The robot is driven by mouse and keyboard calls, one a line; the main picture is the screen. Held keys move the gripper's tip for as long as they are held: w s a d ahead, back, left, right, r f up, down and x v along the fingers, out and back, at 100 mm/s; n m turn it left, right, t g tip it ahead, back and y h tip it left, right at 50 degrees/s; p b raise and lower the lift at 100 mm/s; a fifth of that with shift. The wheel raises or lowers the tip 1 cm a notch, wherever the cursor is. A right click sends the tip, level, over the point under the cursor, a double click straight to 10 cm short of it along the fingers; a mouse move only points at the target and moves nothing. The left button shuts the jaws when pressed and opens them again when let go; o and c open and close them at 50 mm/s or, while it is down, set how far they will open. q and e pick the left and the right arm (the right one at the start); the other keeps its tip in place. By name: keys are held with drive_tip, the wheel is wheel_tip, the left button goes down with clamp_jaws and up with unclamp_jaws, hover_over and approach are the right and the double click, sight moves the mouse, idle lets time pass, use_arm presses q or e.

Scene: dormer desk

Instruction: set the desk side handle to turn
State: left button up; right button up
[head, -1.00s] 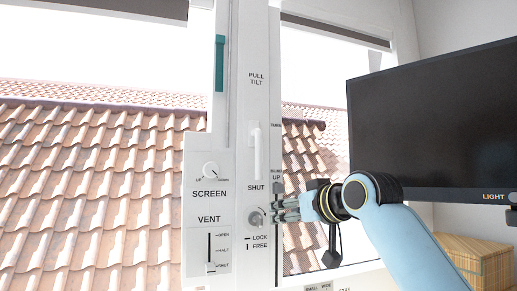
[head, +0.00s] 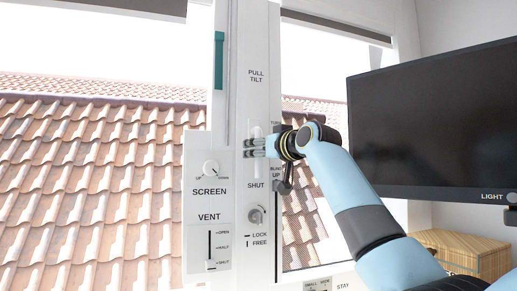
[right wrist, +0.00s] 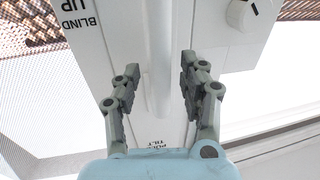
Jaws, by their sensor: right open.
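The white desk side handle (head: 257,170) is on the white window frame between the labels PULL TILT and SHUT. It hangs straight down, its lower end just above SHUT. The label TURN (head: 276,124) is up and to its right, partly hidden by my gripper. My right gripper (head: 248,148) is in front of the handle's upper part and hides some of it. In the right wrist view the handle (right wrist: 158,95) stands between the two open fingers of my right gripper (right wrist: 158,78), with a gap visible on each side. My left gripper is not in view.
Below the handle is a round LOCK/FREE knob (head: 256,215). To the left are the SCREEN knob (head: 211,169) and the VENT slider (head: 210,264). A dark monitor (head: 440,125) stands at the right, above a wooden box (head: 470,255).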

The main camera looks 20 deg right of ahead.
drive_tip(key=shift+w, duration=0.1)
clamp_jaws()
drive_tip(key=shift+w+a+f, duration=0.1)
drive_tip(key=shift+w+f, duration=0.05)
drive_tip(key=shift+w, duration=0.05)
idle(0.5)
